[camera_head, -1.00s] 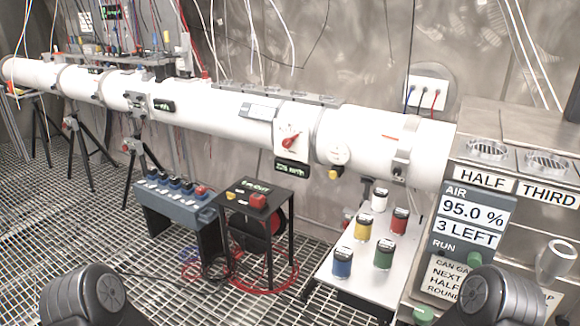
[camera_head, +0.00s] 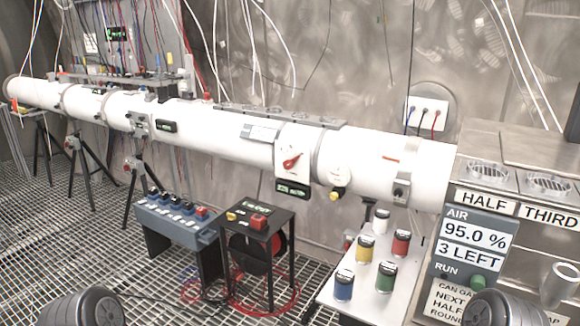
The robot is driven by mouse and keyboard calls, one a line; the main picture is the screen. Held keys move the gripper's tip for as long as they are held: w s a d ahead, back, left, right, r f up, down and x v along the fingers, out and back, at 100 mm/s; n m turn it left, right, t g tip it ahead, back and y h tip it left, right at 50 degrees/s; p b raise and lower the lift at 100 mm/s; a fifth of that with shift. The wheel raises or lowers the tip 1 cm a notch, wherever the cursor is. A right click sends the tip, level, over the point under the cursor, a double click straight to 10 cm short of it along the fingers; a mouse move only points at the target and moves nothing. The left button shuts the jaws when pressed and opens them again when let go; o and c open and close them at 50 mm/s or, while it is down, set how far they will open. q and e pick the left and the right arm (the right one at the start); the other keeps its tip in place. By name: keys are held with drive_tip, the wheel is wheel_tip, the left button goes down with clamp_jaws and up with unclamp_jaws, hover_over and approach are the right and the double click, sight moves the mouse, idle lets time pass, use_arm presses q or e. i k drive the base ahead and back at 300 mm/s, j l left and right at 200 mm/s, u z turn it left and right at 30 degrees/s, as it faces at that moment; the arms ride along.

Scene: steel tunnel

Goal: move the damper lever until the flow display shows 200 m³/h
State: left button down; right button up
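The damper lever (camera_head: 291,162) is a red handle on a white plate on the side of the long white duct (camera_head: 225,124). The small dark flow display (camera_head: 293,189) hangs just below that plate. Its green digits are too small to read for certain. Parts of my two arms show at the bottom left and bottom right edges. Neither gripper is in view, and nothing of mine touches the lever.
A black stand (camera_head: 262,222) with a red button and a blue switch box (camera_head: 172,219) stand below the duct. A white table (camera_head: 335,298) holds several coloured cans. A grey AIR panel (camera_head: 472,240) reads 95.0 % and 3 LEFT. Tripods support the duct's far end.

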sight(288, 164)
drive_tip(key=i+j+z, duration=0.1)
drive_tip(key=z, duration=0.3)
drive_tip(key=i+j+z, duration=0.1)
drive_tip(key=z, duration=0.35)
drive_tip(key=j+z, duration=0.25)
drive_tip(key=z, duration=0.15)
drive_tip(key=j+z, duration=0.2)
drive_tip(key=z, duration=0.2)
drive_tip(key=j+z, duration=0.15)
drive_tip(key=j, duration=0.55)
drive_tip(key=j+z, duration=0.15)
drive_tip(key=j, duration=0.55)
drive_tip(key=k+j+z, duration=0.15)
drive_tip(key=j, duration=0.5)
drive_tip(key=j+z, duration=0.15)
drive_tip(key=j, duration=0.55)
drive_tip(key=k, duration=0.05)
